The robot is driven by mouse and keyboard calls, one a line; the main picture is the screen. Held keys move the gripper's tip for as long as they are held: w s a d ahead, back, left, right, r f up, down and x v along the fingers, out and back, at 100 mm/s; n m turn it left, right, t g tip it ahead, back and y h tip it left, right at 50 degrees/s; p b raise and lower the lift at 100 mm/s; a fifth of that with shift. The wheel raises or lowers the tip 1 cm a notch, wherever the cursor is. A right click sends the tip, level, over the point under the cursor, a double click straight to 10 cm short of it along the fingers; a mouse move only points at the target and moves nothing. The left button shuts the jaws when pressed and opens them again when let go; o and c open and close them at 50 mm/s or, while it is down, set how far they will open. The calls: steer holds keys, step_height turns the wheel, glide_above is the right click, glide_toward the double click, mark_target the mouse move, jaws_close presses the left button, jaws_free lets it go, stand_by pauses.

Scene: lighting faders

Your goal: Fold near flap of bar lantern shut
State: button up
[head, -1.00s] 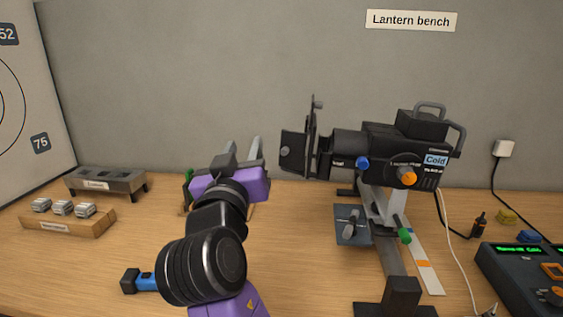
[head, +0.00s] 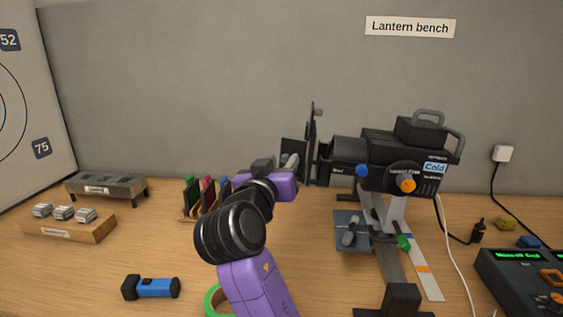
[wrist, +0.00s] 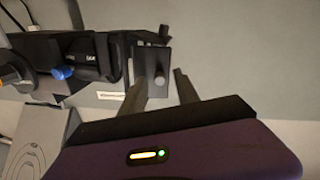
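The bar lantern (head: 385,160) is a black lamp on a stand at the right of the head view. Its near flap (head: 292,149) is a dark plate at the lamp's left front end, partly hidden behind my gripper. In the wrist view the flap (wrist: 152,56) shows as a dark plate with a grey knob (wrist: 163,58) beyond my fingers. My gripper (head: 290,161) is just in front of the flap. Its two fingers (wrist: 160,77) stand apart with nothing held between them. The left finger overlaps the flap's edge in the wrist view; I cannot tell whether they touch.
Coloured frames in a rack (head: 207,197) stand left of my arm. A blue torch (head: 152,287) and a green tape ring (head: 214,300) lie at the front. A control desk (head: 525,275) and a white cable are at the right. The table between torch and wooden block (head: 70,226) is clear.

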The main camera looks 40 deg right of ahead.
steer(key=shift+d, duration=0.1)
jaws_close()
steer(key=shift+s+n+t, duration=0.1)
steer(key=shift+n+t, duration=0.2)
steer(key=shift+t, duration=0.1)
steer(key=s+d+n+t+y, duration=0.2)
steer(key=s+n+t+y, duration=0.3)
steer(key=n+t+y, duration=0.4)
steer(key=n+y, duration=0.4)
steer(key=y, duration=0.4)
steer(key=shift+s+f+t+p, duration=0.35)
steer(key=shift+t+p, duration=0.05)
steer(key=shift+n+y, duration=0.4)
steer(key=shift+y, duration=0.3)
